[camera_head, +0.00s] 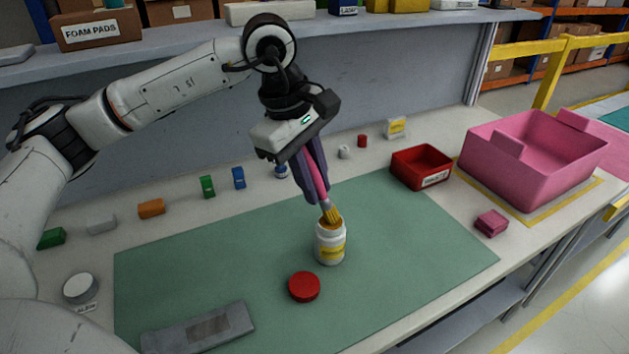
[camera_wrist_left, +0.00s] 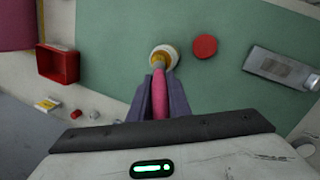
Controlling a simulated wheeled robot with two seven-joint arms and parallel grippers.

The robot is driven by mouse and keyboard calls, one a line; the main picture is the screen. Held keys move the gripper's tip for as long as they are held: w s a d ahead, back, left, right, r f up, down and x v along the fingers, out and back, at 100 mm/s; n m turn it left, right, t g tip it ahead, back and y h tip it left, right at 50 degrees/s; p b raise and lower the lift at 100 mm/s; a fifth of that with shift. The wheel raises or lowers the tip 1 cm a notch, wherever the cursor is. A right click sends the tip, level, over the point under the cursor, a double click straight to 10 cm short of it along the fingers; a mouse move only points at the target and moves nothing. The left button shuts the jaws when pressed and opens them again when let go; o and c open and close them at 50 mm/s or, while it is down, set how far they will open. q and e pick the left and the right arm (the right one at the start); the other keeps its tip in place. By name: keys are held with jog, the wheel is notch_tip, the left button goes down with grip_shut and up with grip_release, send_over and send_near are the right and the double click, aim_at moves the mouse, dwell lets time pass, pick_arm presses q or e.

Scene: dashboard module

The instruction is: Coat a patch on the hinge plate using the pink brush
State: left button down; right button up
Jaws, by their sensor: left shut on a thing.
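My left gripper (camera_head: 313,178) is shut on the pink brush (camera_head: 318,182), held nearly upright above the green mat. The brush's yellow-brown bristles (camera_head: 331,215) are at the mouth of an open white jar (camera_head: 330,243) with a yellow label; I cannot tell how deep the tips are. In the left wrist view the pink handle (camera_wrist_left: 159,95) lies between the fingers and the jar (camera_wrist_left: 163,55) is just beyond them. The grey hinge plate (camera_head: 199,329) lies flat at the mat's front left, with a darker patch on it. It also shows in the left wrist view (camera_wrist_left: 281,68). My right gripper is not in view.
A red lid (camera_head: 304,286) lies on the green mat (camera_head: 420,235) between jar and plate. A red bin (camera_head: 421,167), a pink crate (camera_head: 530,160) and a pink block (camera_head: 491,223) are at right. Several small blocks line the back left. The mat's right part is clear.

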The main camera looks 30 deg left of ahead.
pick_arm(q)
jog(key=shift+r+p, duration=1.7)
jog(key=shift+r, duration=0.7)
jog(key=shift+r+p, duration=0.4)
jog(key=shift+r, duration=0.7)
jog(key=shift+f, duration=0.1)
